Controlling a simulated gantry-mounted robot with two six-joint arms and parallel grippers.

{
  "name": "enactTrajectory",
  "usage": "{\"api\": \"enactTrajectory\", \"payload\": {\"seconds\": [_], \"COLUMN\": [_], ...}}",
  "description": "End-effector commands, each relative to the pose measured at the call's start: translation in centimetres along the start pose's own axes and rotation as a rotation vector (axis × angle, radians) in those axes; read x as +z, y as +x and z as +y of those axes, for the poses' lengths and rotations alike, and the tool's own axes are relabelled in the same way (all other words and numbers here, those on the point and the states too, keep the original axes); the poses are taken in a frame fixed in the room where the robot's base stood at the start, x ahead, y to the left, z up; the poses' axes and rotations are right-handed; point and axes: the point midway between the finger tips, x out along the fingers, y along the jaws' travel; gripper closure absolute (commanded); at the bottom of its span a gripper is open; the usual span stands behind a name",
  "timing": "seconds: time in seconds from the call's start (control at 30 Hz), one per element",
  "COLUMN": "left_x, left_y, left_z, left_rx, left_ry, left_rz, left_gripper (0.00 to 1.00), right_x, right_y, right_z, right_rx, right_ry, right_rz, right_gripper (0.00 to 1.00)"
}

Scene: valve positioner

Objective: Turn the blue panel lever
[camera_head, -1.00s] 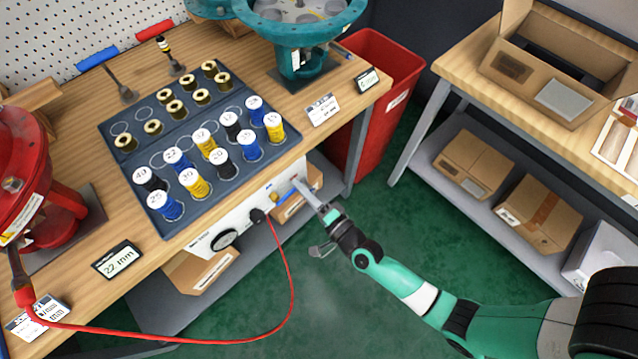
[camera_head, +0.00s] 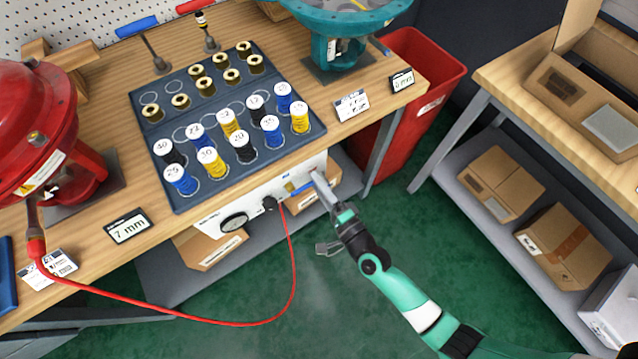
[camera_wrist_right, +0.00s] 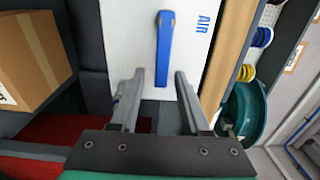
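The blue panel lever (camera_head: 300,187) is on the white panel (camera_head: 255,208) at the table's front, beside a small yellow part. In the right wrist view the lever (camera_wrist_right: 165,48) runs straight up and down the picture, next to the blue word AIR. My right gripper (camera_head: 320,186) is at the panel's right end, close to the lever. In the wrist view its two fingers (camera_wrist_right: 160,76) are apart, with the lever's lower end seen between the tips and a gap on each side. Whether the tips reach the lever's depth is unclear. My left gripper is out of view.
A red hose (camera_head: 292,262) runs from the panel to the red valve (camera_head: 40,130). A black gauge (camera_head: 234,222) is on the panel. A spool tray (camera_head: 310,146) sits above. A red bin (camera_head: 425,90) stands right of the table. The green floor is clear.

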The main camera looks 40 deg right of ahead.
Motion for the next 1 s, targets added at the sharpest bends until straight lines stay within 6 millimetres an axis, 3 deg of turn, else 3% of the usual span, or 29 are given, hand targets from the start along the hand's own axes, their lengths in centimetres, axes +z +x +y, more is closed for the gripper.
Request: {"api": "enactTrajectory", "payload": {"seconds": [0.37,0.47,0.8,1.0], "left_x": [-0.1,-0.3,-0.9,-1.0], "left_y": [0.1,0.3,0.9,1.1], "left_z": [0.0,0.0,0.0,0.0], "left_rx": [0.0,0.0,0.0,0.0], "left_ry": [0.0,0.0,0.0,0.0], "left_rz": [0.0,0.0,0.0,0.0], "left_gripper": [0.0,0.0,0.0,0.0], "right_x": [0.0,0.0,0.1,0.0], "right_y": [-0.5,-2.0,-9.7,-11.6], "right_z": [0.0,0.0,-0.1,0.0], "right_rx": [0.0,0.001,0.003,0.001], "right_ry": [-0.002,-0.002,-0.002,-0.002], "right_rz": [0.0,0.0,-0.002,-0.001], "right_gripper": [0.5,0.5,0.5,0.5]}}
